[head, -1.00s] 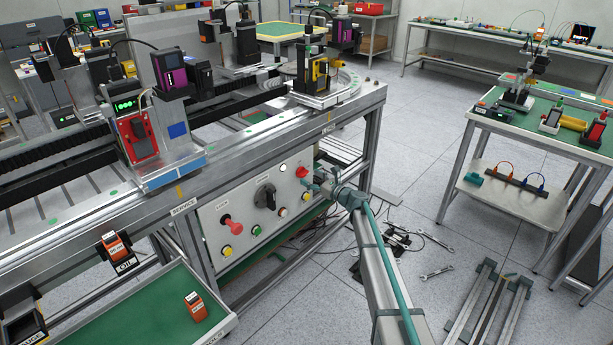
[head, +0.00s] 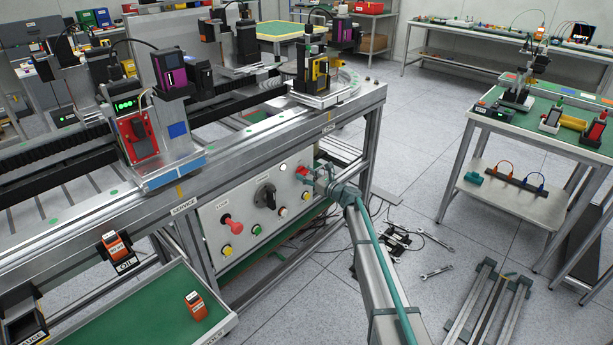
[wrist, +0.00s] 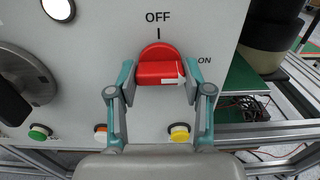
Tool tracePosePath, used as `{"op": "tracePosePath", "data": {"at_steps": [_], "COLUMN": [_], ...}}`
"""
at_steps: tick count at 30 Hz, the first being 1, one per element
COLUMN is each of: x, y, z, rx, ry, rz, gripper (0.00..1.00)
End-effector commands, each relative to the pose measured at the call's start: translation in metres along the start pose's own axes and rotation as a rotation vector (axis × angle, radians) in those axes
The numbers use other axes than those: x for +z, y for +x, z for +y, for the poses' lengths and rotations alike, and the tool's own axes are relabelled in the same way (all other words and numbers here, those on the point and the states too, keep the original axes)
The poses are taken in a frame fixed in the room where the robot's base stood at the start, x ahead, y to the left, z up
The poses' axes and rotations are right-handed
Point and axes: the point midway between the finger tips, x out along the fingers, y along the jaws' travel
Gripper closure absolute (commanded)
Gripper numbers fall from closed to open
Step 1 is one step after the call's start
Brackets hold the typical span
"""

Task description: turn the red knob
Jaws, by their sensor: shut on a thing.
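The red knob (wrist: 160,72) sits on a pale control panel, with OFF and a tick above it and ON to its upper right in the wrist view. Its raised bar lies roughly level there, with a white mark on the right half. My gripper (wrist: 158,82) is shut on the knob, one teal-and-grey finger at each side. In the head view the red knob (head: 301,171) is at the panel's upper right, partly hidden by my gripper (head: 309,177).
The panel (head: 243,205) also carries a black rotary switch (head: 265,196), a red lever-like control (head: 232,224) and several coloured buttons. A machine frame runs above it. Wrenches (head: 437,271) lie on the floor to the right.

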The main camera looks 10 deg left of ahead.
Motion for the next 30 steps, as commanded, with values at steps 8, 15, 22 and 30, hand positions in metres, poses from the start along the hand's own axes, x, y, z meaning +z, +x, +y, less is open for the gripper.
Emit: {"op": "tracePosePath", "data": {"at_steps": [8, 15, 22, 30], "x": [-0.002, -0.0055, -0.0072, -0.0071], "y": [-0.0003, -0.0004, -0.0005, -0.0004], "z": [0.0004, 0.0006, 0.0006, 0.0004], "rx": [0.001, 0.001, 0.001, 0.0], "ry": [-0.034, -0.157, -0.353, -0.611], "rz": [0.0, 0.0, -0.001, -0.001], "gripper": [0.85, 0.85, 0.85, 0.85]}}
